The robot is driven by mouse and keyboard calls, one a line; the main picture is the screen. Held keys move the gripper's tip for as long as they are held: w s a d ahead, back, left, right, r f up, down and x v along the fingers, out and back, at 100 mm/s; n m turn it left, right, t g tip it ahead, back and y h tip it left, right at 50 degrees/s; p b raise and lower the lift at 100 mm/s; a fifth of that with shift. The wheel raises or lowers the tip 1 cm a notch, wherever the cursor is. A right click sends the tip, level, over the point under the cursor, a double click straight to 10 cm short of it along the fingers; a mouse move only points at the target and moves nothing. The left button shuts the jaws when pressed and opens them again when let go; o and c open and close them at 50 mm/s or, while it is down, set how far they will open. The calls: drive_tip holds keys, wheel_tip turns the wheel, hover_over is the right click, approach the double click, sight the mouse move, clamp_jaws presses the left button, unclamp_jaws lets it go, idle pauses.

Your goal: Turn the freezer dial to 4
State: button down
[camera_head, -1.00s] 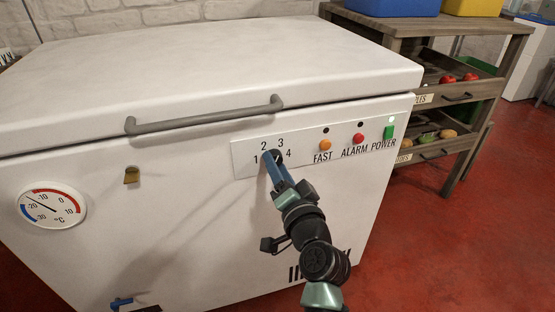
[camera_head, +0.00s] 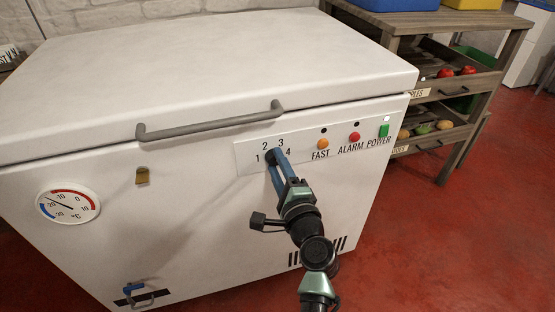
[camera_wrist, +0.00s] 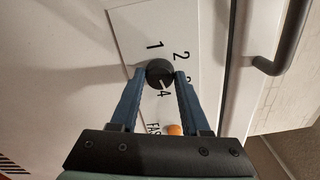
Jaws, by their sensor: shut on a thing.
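The white chest freezer (camera_head: 200,75) stands closed. Its control panel (camera_head: 243,158) has a dial with the numbers 1, 2, 3 and 4 around it. In the wrist view the dial (camera_wrist: 160,71) is a round black knob. A short white mark on it shows on the side towards the 4 (camera_wrist: 165,93). My gripper (camera_head: 272,157) reaches the panel in the head view and mostly hides the dial there. In the wrist view its blue fingers (camera_wrist: 160,78) are shut on the dial, one on each side.
An orange FAST button (camera_head: 323,143), a red ALARM button (camera_head: 354,137) and a green POWER switch (camera_head: 384,130) sit right of the dial. The grey lid handle (camera_head: 205,128) is above. A wooden shelf (camera_head: 440,100) stands at right; red floor (camera_head: 440,240) is clear.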

drive_tip(key=shift+m+p, duration=0.6)
drive_tip(key=shift+m, duration=0.8)
drive_tip(key=shift+c, duration=1.9)
unclamp_jaws()
drive_tip(key=p+v, duration=0.2)
drive_tip(key=v, duration=1.1)
drive_tip(key=shift+p, duration=0.35)
drive_tip(key=shift+w+r, duration=0.1)
drive_tip(key=shift+r, duration=0.05)
